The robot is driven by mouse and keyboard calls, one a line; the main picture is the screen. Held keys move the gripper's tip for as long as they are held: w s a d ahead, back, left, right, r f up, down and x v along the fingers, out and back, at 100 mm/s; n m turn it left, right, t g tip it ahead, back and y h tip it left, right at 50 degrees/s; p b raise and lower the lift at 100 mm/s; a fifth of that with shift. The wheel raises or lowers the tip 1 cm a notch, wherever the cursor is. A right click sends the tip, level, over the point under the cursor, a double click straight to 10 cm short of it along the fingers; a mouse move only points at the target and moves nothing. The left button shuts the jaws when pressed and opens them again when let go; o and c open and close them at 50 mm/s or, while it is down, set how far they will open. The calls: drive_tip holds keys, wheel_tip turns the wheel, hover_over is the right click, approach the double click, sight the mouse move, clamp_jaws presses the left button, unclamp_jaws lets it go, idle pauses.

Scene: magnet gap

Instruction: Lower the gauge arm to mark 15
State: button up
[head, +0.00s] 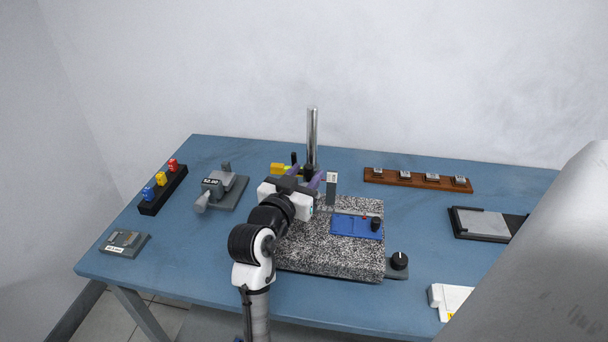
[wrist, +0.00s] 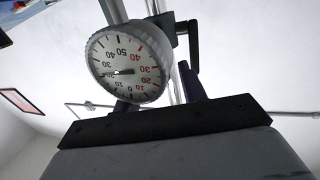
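The gauge stand has a bright metal column (head: 312,140) rising at the back of the speckled granite plate (head: 330,255). In the wrist view the round white dial gauge (wrist: 130,62) hangs with its numbers upside down. Its dark needle points roughly left in the picture; I cannot tell the exact reading. A black handle (wrist: 194,46) sits right of the dial by the column. My gripper (head: 305,177) is at the column, over the back of the plate, its purple fingers apart. In the wrist view the fingers (wrist: 158,94) stand apart below the dial. Contact with the gauge arm is unclear.
A grey labelled upright block (head: 331,188) stands close right of my gripper. A wooden rack (head: 417,180) is at the back right. A grey device (head: 222,188) stands left.

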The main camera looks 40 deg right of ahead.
drive_tip(key=p+v, duration=0.5)
drive_tip(key=v, duration=0.8)
drive_tip(key=shift+s+a+p, duration=0.25)
drive_tip(key=shift+a+p, duration=0.05)
drive_tip(key=shift+p, duration=0.1)
drive_tip(key=shift+r, duration=0.1)
idle(0.4)
